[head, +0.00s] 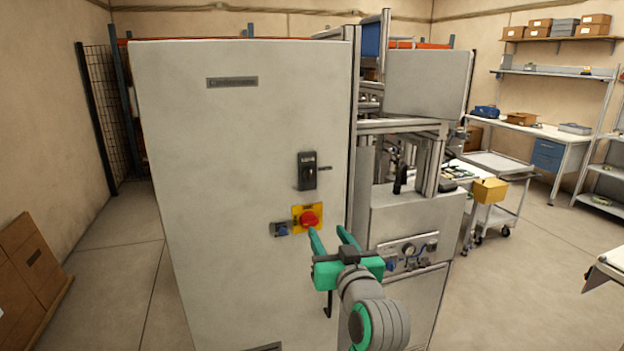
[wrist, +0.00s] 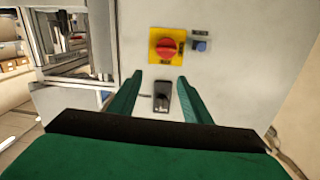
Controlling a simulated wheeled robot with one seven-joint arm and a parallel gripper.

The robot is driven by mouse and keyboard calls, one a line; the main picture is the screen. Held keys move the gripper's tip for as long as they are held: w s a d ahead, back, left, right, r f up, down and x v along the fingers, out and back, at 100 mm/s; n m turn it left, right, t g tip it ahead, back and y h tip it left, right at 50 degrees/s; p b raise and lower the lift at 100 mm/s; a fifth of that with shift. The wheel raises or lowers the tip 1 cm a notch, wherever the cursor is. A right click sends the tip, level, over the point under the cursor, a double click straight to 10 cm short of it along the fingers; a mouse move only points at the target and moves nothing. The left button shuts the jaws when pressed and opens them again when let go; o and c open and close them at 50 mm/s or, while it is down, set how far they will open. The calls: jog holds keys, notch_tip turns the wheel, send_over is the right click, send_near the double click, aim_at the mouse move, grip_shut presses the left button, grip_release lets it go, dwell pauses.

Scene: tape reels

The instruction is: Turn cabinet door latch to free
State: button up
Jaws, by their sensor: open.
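The grey cabinet door (head: 240,120) fills the middle of the head view. In the wrist view the latch (wrist: 161,97) appears between my two green fingers, below the red knob, so this view looks turned over. My gripper (head: 328,232) is open and empty, its fingers pointing at the door; in the head view its tips appear below and right of the latch. The wrist view also shows my gripper (wrist: 160,78). I see no contact with the latch.
A red knob on a yellow plate (head: 307,217) sits just below the latch, with a small blue button (head: 281,229) to its left. A machine frame (head: 410,200) stands to the right of the cabinet. Brown boxes (head: 32,265) lie at the left.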

jog(key=n+y, duration=0.1)
jog(key=n, duration=0.1)
send_near(311, 175)
jog(key=s, duration=0.2)
jog(key=x, duration=1)
jog(key=shift+w+d, duration=0.2)
jog(key=shift+w, duration=0.25)
jog(key=c, duration=1)
